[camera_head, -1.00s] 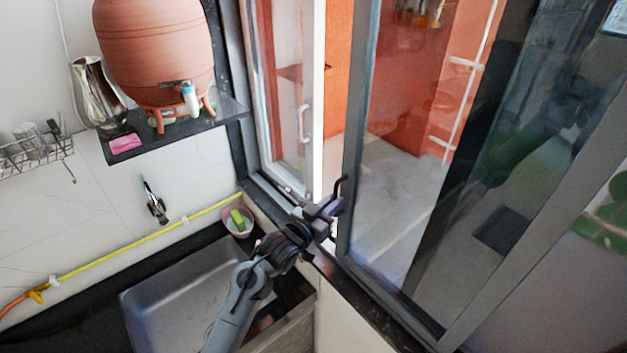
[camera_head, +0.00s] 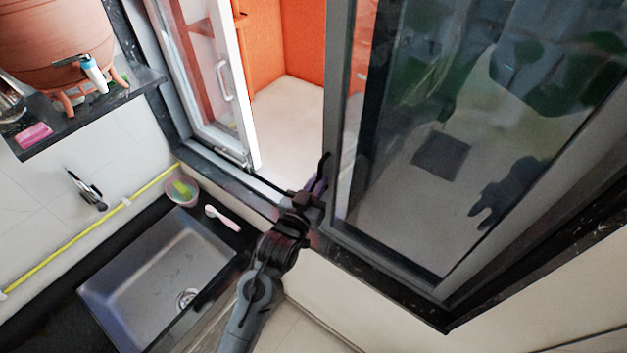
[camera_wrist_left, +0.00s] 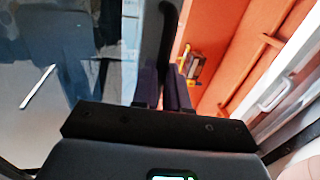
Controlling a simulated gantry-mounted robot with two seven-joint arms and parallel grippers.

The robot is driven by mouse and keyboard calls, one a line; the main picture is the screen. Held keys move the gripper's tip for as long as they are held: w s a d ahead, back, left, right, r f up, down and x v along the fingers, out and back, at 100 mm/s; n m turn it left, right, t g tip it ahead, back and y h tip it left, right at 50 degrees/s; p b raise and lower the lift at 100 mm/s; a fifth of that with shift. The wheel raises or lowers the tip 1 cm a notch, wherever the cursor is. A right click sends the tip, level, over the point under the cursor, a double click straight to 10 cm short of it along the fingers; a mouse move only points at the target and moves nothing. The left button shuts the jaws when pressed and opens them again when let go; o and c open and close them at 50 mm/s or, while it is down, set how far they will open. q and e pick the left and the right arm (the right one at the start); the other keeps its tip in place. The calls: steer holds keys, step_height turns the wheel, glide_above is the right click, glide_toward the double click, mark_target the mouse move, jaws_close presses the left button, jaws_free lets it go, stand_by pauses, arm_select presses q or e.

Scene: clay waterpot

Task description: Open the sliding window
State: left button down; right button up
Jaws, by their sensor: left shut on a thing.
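The sliding window is a glass pane (camera_head: 440,150) in a grey frame (camera_head: 337,120) on the right, with an open gap to its left. A dark curved handle (camera_head: 325,160) stands at the frame's left edge. My left gripper (camera_head: 317,186) is shut on the handle, just inside the sill. In the left wrist view, my left gripper's fingers (camera_wrist_left: 163,90) sit on both sides of a dark upright part, most likely the handle; the exact contact is hidden. My right gripper is not in view.
A white-framed pane (camera_head: 235,80) stands at the gap's left. A sink (camera_head: 160,270), a pink bowl (camera_head: 182,191) and a white-handled brush (camera_head: 222,217) lie below left. The clay pot (camera_head: 55,35) stands on a dark shelf (camera_head: 135,85). The gap shows a clear pale floor.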

arm_select(q)
steer(key=shift+d+r, duration=0.1)
steer(key=shift+r, duration=0.05)
steer(key=c, duration=1.3)
jaws_free()
steer(key=shift+o, duration=0.8)
steer(key=shift+s, duration=0.15)
steer(key=b+v, duration=0.2)
steer(key=v, duration=0.8)
steer(key=shift+s+a, duration=0.2)
steer(key=shift+s, duration=0.05)
